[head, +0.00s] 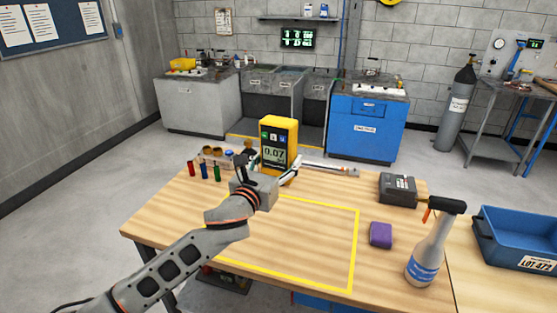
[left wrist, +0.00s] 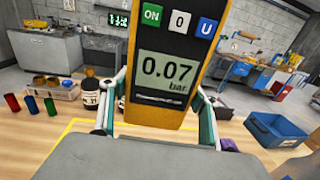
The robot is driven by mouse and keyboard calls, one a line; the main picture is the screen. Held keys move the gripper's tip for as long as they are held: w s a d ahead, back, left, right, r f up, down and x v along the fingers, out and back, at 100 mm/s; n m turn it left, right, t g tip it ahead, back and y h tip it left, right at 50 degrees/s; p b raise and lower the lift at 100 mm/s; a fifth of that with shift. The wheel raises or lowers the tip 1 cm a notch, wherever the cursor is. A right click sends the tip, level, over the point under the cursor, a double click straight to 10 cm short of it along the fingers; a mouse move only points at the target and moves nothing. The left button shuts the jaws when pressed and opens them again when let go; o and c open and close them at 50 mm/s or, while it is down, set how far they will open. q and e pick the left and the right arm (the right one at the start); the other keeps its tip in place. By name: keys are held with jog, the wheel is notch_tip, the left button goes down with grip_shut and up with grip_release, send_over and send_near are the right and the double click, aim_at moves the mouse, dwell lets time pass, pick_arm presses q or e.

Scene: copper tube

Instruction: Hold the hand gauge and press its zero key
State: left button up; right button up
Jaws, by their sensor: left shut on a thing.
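The hand gauge (head: 279,147) is a yellow, upright block with a dark face. Its screen reads 0.07 bar in the left wrist view (left wrist: 166,73). My right gripper is not in view.
Red, blue and green cylinders (head: 204,172) stand at the bench's far left. A black device (head: 397,188), purple block (head: 381,234), spray bottle (head: 430,250) and blue bin (head: 500,238) are at the right. The yellow-outlined area is mostly clear.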

aim_at(275, 174)
pick_arm(q)
jog(key=shift+f, duration=0.25)
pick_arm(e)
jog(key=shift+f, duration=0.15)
pick_arm(q)
jog(key=shift+f+b, duration=0.1)
jog(key=shift+b, duration=0.2)
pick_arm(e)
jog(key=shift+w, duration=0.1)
pick_arm(q)
jog(key=shift+f, duration=0.2)
jog(key=shift+f+b, duration=0.4)
jog(key=shift+f, duration=0.15)
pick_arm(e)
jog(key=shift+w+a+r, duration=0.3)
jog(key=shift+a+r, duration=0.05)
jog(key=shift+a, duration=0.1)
pick_arm(q)
jog(key=shift+f+b, duration=0.35)
jog(key=shift+f, duration=0.1)
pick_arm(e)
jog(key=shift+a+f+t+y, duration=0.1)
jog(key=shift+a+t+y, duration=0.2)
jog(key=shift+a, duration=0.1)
